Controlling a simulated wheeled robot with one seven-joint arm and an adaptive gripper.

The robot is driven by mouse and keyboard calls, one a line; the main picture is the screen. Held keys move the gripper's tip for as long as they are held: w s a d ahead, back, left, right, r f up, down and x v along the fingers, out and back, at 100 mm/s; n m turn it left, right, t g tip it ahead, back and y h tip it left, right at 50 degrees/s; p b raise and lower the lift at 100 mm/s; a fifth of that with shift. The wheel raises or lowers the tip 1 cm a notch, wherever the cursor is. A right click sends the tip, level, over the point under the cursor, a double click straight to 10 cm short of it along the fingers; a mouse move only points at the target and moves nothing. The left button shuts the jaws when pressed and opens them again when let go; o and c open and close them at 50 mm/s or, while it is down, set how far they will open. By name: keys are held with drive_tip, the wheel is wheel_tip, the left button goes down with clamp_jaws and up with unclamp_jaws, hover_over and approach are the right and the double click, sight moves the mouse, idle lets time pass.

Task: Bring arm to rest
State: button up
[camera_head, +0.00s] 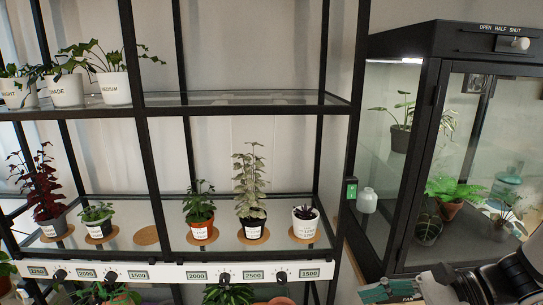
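Part of my arm shows at the bottom right corner, in front of the lower part of the glass cabinet (437,110). It is grey, white and black and is cut off by the picture's edge.
A black shelf frame (133,90) fills the left and middle. Potted plants stand on its shelves, several on cork mats; one cork mat (146,235) is bare. A white strip (170,273) with dials and number displays runs below. The cabinet's glass door looks shut.

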drive_tip(key=s+a+r+n+g+h, duration=0.3)
drive_tip(key=s+r+n+h, duration=0.25)
drive_tip(key=s+n, duration=0.35)
drive_tip(key=s+d+r+n+t+h+p, duration=0.1)
drive_tip(key=s+d+r+n+t+h, duration=0.2)
drive_tip(key=r+n+h, duration=0.4)
drive_tip(key=shift+s+d+r+n+t, duration=0.25)
drive_tip(key=shift+r+n+t, duration=0.5)
drive_tip(key=shift+n, duration=0.45)
drive_tip(key=shift+f, duration=0.1)
